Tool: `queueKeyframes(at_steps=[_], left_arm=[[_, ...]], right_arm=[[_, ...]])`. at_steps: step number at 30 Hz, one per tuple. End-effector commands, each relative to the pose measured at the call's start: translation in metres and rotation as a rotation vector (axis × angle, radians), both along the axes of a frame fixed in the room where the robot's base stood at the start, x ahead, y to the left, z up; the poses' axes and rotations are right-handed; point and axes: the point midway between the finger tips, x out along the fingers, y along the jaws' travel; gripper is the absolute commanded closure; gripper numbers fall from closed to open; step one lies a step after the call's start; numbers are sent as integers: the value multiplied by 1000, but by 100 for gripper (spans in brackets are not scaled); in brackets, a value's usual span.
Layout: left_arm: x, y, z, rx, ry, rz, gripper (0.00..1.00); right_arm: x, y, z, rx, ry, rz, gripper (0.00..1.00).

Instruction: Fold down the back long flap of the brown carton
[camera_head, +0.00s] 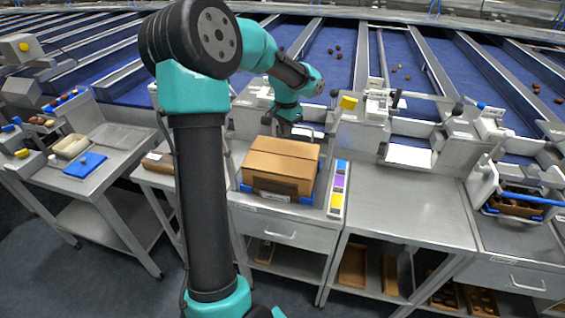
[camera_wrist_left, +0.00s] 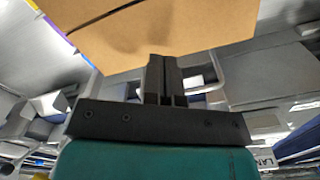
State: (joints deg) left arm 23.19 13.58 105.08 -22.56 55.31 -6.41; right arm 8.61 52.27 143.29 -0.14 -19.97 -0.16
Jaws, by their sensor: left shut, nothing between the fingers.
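The brown carton (camera_head: 283,166) sits on the middle steel bench. Its top shows two long flaps lying nearly flat, with a seam between them. The back long flap (camera_head: 286,147) is the far one; I cannot tell if it lies fully level. My left gripper (camera_head: 290,127) is at the carton's back side, its fingertips mostly hidden in the head view. In the left wrist view the dark fingers (camera_wrist_left: 162,68) are shut together and empty, against or just by the edge of the brown cardboard (camera_wrist_left: 150,32). Contact is unclear. My right gripper is not in view.
Blue corner holders (camera_head: 306,200) stand at the carton's base. A strip with coloured blocks (camera_head: 338,188) lies to its right. A weighing machine (camera_head: 362,118) stands at the back right. The steel bench further right (camera_head: 410,215) is clear. Blue sorting lanes run behind.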

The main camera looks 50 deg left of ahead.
Motion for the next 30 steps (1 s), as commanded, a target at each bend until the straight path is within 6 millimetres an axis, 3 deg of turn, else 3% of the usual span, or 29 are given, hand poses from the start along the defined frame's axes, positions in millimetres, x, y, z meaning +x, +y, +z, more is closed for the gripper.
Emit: queueKeyframes(at_steps=[18, 30], left_arm=[[0, 0, 57, 0, -1, -1, 100], [0, 0, 62, 0, 0, -1, 100]], right_arm=[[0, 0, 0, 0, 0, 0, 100], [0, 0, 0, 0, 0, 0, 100]])
